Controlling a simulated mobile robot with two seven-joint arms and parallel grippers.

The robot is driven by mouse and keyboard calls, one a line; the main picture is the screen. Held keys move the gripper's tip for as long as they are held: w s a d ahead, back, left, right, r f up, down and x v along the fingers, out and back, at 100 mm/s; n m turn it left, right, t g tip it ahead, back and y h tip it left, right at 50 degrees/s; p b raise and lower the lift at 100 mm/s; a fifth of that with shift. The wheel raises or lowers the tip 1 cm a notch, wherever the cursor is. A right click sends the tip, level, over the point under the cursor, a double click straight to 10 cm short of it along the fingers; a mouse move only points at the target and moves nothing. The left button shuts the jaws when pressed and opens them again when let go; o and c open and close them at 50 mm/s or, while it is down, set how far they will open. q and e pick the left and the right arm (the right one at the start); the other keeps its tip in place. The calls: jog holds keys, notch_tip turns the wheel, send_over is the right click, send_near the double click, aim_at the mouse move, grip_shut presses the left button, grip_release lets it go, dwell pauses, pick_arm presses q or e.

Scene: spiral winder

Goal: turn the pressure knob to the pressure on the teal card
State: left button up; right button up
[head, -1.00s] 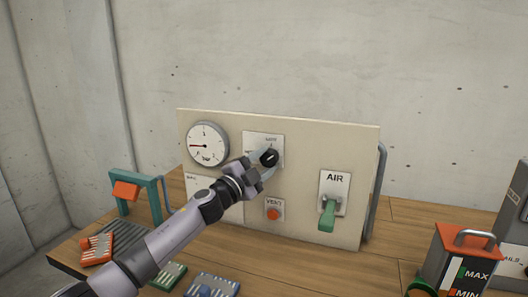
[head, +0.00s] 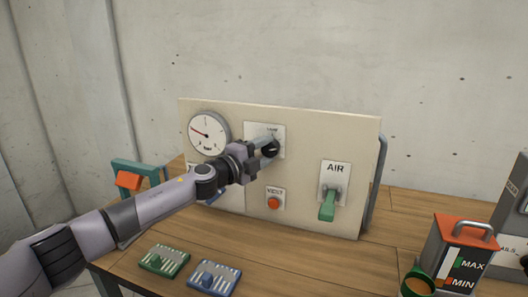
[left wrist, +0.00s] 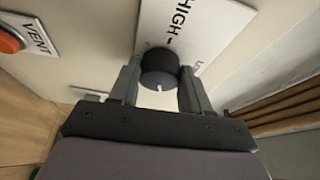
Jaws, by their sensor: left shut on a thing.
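The black pressure knob (head: 271,148) sits on a white plate (head: 265,133) on the upright cream panel. My left gripper (head: 267,149) is shut on it. In the left wrist view, the knob (left wrist: 160,66) stands between the two fingers of the left gripper (left wrist: 159,80), its white mark toward the bottom of the picture; "HIGH" is printed on the plate (left wrist: 195,30). The round pressure gauge (head: 209,134), marked bar, has a red needle pointing up and left. No teal card can be made out; my arm covers the panel's lower left. My right gripper is not in view.
An orange vent button (head: 273,202) is below the knob. A green air lever (head: 327,206) is at the right. A teal stand (head: 148,169), a green tray (head: 164,261) and a blue tray (head: 214,278) are near my arm. A red-topped box (head: 466,230) stands front right.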

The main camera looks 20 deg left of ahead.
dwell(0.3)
pick_arm(q)
jog(key=o, duration=1.1)
jog(key=shift+c, duration=0.2)
jog(key=v, duration=0.7)
jog(key=shift+s+a, duration=0.1)
